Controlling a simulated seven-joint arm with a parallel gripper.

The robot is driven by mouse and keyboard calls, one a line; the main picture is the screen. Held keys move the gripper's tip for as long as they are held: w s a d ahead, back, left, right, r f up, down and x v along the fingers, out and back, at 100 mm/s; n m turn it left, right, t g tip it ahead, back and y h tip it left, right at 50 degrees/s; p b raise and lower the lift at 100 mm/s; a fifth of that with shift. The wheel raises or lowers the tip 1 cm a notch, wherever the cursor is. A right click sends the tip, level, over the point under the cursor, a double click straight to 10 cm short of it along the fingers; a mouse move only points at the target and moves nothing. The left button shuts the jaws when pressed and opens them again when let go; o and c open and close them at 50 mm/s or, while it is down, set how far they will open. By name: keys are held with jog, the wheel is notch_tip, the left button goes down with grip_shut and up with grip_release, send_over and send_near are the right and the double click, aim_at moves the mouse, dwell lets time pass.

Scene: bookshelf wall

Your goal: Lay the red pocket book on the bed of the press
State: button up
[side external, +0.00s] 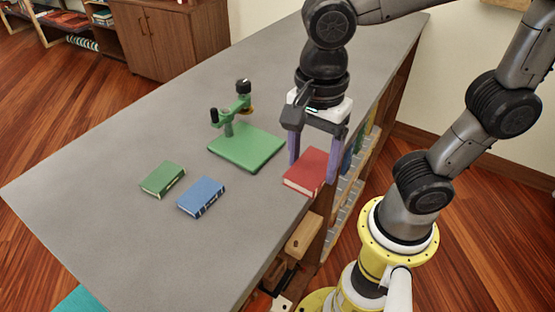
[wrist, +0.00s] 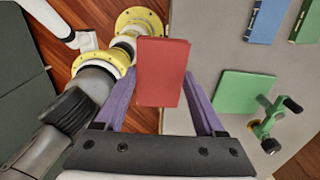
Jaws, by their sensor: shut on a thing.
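The red pocket book (side external: 308,170) is between the purple fingers of my gripper (side external: 313,173), near the right edge of the grey counter. In the wrist view the book (wrist: 163,70) sits between the fingers (wrist: 162,78), which are shut on its sides. It overlaps the counter edge there, and its height above the counter is hard to tell. The green press has a flat, bare bed (side external: 247,150), to the left of my gripper in the side view. The bed (wrist: 240,92) lies right of the book in the wrist view. The press arm with black knobs (side external: 238,100) rises at its back.
A green book (side external: 162,178) and a blue book (side external: 201,196) lie on the counter (side external: 110,235) in front of the press. Shelves with books (side external: 350,170) are below the counter's right edge. The counter between book and press is clear.

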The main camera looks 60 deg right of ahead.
jog(key=shift+r+n, duration=0.2)
jog(key=shift+n, duration=0.6)
jog(key=shift+w+d+r+n, duration=0.15)
jog(key=shift+w+d+n, duration=0.1)
jog(key=shift+n, duration=0.15)
jog(key=w+d, duration=0.3)
jog(key=d, duration=0.1)
jog(key=m, duration=0.2)
send_over(253, 146)
jog(key=f, duration=0.8)
jog(key=shift+s, duration=0.25)
jog(key=shift+w+f, duration=0.15)
jog(key=shift+f, duration=0.8)
jog(key=shift+w+f, duration=0.15)
jog(key=shift+f, duration=0.8)
jog(key=shift+f, duration=0.15)
